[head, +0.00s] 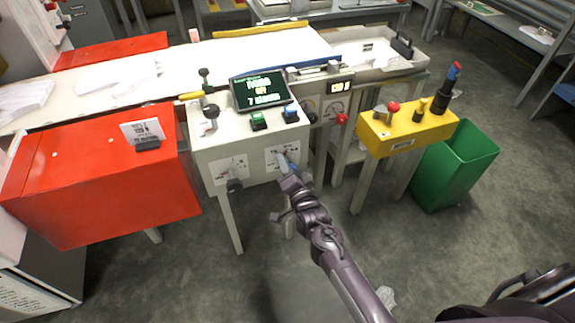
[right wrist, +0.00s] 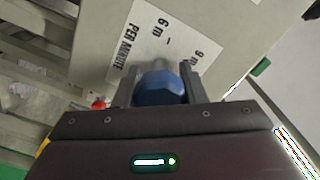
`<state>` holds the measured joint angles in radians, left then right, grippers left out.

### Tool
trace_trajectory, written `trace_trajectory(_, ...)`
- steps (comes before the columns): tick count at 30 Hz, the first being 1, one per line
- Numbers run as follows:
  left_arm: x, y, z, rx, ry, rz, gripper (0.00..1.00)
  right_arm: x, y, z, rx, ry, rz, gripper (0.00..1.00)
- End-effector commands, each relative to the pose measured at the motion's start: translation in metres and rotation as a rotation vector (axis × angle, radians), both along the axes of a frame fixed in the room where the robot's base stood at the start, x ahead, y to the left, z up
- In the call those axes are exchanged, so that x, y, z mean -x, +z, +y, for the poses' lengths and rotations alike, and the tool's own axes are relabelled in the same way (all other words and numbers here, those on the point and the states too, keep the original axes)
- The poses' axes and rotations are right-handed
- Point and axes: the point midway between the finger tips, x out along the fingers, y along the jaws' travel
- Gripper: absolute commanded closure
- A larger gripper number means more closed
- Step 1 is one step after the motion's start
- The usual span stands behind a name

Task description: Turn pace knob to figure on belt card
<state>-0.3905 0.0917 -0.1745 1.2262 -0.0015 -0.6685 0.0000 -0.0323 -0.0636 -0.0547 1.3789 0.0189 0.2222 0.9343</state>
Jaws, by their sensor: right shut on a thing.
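The pace knob is a blue faceted knob (right wrist: 162,86) on the front of the pale cabinet (head: 210,153). In the right wrist view its dial plate (right wrist: 165,35) shows "PER MINUTE", "6 m" and "9 m". My right gripper (right wrist: 160,90) is shut on the blue knob, one finger on each side. In the head view my right gripper (head: 287,172) covers most of the knob and part of the plate. A small white card (head: 142,129) stands on the red cover; its print is too small to read. My left gripper is not in view.
A dark screen (head: 261,90) with green text stands on the cabinet, above green (head: 258,120) and blue (head: 290,112) buttons. A second dark knob (head: 234,185) is left of the gripper. A yellow control box (head: 405,130) and green bin (head: 455,165) are right.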

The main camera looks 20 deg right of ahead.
Motion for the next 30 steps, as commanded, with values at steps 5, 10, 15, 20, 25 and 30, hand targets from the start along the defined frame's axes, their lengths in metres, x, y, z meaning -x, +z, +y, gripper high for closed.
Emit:
trace_trajectory(5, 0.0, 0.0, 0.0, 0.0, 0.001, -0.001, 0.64, 0.0, -0.001, 0.0, 0.0, 0.0, 0.001, 0.85)
trace_trajectory(10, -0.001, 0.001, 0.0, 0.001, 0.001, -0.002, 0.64, 0.0, -0.001, 0.0, 0.0, 0.0, 0.001, 0.54)
trace_trajectory(15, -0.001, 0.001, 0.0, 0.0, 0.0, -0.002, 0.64, 0.0, -0.001, 0.0, 0.001, 0.0, 0.001, 0.41)
trace_trajectory(20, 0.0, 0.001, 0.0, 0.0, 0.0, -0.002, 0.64, 0.0, 0.0, 0.0, 0.001, -0.001, 0.001, 0.41)
trace_trajectory(25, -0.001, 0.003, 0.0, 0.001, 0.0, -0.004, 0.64, 0.01, -0.001, 0.0, 0.0, 0.0, 0.002, 0.41)
trace_trajectory(30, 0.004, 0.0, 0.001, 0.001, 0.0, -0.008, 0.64, 0.039, -0.001, -0.001, 0.0, 0.0, 0.004, 0.41)
